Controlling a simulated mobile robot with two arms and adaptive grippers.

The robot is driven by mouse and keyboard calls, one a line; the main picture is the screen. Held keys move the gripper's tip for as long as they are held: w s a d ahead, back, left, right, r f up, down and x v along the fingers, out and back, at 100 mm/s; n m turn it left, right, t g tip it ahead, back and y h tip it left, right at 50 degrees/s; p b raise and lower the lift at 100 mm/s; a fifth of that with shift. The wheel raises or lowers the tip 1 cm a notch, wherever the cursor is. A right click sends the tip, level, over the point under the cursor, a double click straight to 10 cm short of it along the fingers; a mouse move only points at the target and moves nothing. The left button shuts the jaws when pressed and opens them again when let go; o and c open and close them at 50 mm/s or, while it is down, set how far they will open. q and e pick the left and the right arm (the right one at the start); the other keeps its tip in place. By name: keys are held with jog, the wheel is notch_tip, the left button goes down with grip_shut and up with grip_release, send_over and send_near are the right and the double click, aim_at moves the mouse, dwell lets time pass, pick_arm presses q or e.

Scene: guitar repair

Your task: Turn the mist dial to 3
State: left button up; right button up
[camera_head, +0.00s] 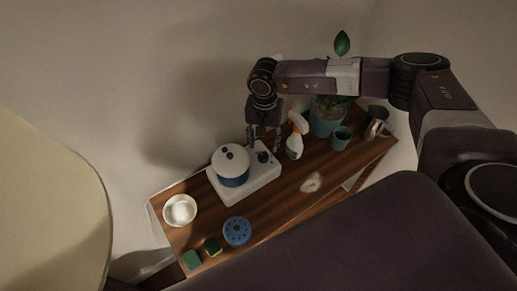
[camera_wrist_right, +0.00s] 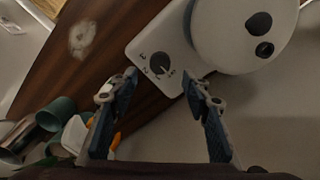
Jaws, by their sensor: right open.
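The mist dial is a small dark knob (camera_wrist_right: 158,62) on the white base (camera_head: 250,187) of a humidifier with a round blue and white tank (camera_head: 231,163). In the wrist view, small markings sit around the dial's near side; which one it points at is too small to tell. My right gripper (camera_head: 263,137) is over the dial end of the base, pointing down. In the wrist view my right gripper (camera_wrist_right: 159,79) is open and empty, its fingertips apart on either side of the dial's near edge, not closed on it. The left gripper is not in view.
A white and orange spray bottle (camera_head: 295,142) stands close to the right of the gripper. Beyond it are a potted plant (camera_head: 325,118), a teal cup (camera_head: 340,138) and a metal can (camera_head: 374,128).

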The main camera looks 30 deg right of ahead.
aim_at(263, 155)
jog(key=f, duration=0.1)
jog(key=f+p, duration=0.1)
jog(key=shift+s+f, duration=0.3)
jog(key=shift+f, duration=0.05)
notch_tip(263, 155, down, 2)
jog(key=shift+w+f+p, duration=0.15)
jog(key=shift+f+p, duration=0.05)
jog(key=shift+p, duration=0.15)
jog(key=shift+f, duration=0.55)
jog(key=c, duration=1.2)
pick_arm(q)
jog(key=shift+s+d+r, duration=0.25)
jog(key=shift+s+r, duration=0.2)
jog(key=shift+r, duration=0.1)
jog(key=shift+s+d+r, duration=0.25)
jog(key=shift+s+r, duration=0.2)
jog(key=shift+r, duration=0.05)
pick_arm(e)
jog(key=shift+o, duration=0.2)
